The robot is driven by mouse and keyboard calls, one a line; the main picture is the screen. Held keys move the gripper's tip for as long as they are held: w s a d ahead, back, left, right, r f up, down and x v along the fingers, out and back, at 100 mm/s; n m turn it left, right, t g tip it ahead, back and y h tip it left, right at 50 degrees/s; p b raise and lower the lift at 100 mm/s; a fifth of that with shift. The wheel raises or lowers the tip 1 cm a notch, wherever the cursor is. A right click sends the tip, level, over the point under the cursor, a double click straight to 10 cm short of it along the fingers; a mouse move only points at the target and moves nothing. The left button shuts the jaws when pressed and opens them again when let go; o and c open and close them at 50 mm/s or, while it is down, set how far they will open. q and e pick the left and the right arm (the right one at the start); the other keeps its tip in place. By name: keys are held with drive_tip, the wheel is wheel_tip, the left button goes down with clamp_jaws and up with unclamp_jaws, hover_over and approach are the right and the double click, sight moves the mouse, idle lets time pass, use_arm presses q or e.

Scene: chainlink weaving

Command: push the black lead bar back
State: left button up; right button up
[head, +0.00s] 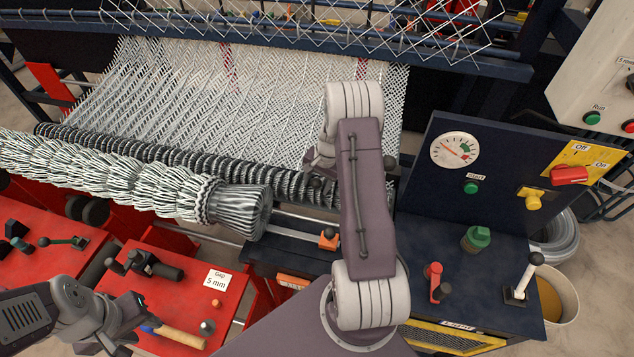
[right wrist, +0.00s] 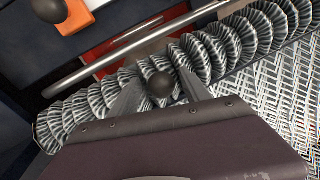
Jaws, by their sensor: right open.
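My right gripper (right wrist: 160,98) is open in the right wrist view, with one finger on each side of a round black knob (right wrist: 161,84). I cannot tell whether either finger touches it. The knob lies in front of the ribbed wire coils (right wrist: 215,45). In the head view my right gripper (head: 318,160) is partly hidden behind my right arm, at the coil roll below the mesh. I cannot make out for certain which part is the black lead bar; the knob may belong to it. My left gripper (head: 112,332) is at the lower left, and its jaw opening is unclear.
Woven wire mesh (head: 240,95) spreads behind the coils. A thick twisted wire bundle (head: 130,180) lies at left. An orange block (head: 328,238) with a black knob sits in front. A control box (head: 470,190) stands at right. A wooden-handled tool (head: 180,336) lies near my left gripper.

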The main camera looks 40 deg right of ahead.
drive_tip(key=shift+w, duration=0.15)
drive_tip(key=shift+w+f, duration=0.1)
drive_tip(key=c, duration=0.4)
clamp_jaws()
drive_tip(key=shift+d, duration=0.1)
idle(0.6)
